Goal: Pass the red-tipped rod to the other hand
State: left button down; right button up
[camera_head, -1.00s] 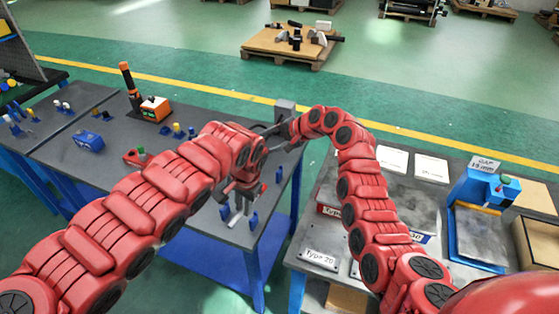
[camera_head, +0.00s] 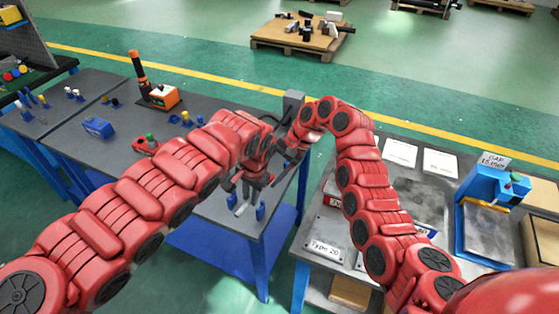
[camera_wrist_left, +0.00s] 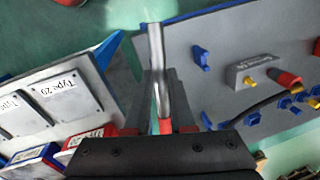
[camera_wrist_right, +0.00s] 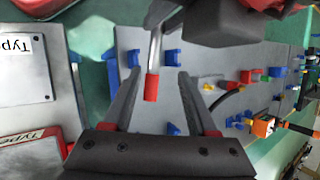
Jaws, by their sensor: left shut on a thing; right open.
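The rod has a silver shaft and a red tip. In the left wrist view the rod (camera_wrist_left: 158,75) runs between the fingers of my left gripper (camera_head: 247,186), which is shut on it above the dark table. Its red tip is near the palm there. In the right wrist view the red tip (camera_wrist_right: 151,88) points toward my right palm. It sits between the spread fingers of my right gripper (camera_wrist_right: 157,76), closer to the left finger, with no clear contact. Part of the shaft is hidden behind my left gripper in that view.
The dark table (camera_head: 215,205) holds blue stands, a blue box (camera_head: 98,127) and an orange device (camera_head: 164,96). To the right, a grey bench (camera_head: 438,190) carries labelled plates and a blue gauge fixture (camera_head: 490,200). A gap separates the two tables.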

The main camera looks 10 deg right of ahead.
jog(key=shift+x, duration=1.45)
jog(key=shift+c, duration=0.2)
pick_arm(q)
jog(key=shift+d, duration=0.1)
pick_arm(e)
jog(key=shift+w+r, duration=0.1)
grip_shut()
pick_arm(q)
jog(key=shift+s, duration=0.15)
pick_arm(e)
jog(key=shift+a, duration=0.1)
pick_arm(q)
jog(key=shift+s+d+f, duration=0.15)
jog(key=shift+d, duration=0.05)
pick_arm(e)
jog(key=shift+w+a+r, duration=0.1)
jog(key=shift+r, duration=0.1)
pick_arm(q)
jog(key=c, duration=0.7)
grip_release()
jog(key=shift+a, duration=0.1)
pick_arm(e)
jog(key=shift+f, duration=0.1)
pick_arm(q)
jog(key=shift+o, duration=0.2)
jog(key=shift+w, duration=0.2)
jog(key=shift+a, duration=0.1)
pick_arm(e)
jog(key=shift+f, duration=0.1)
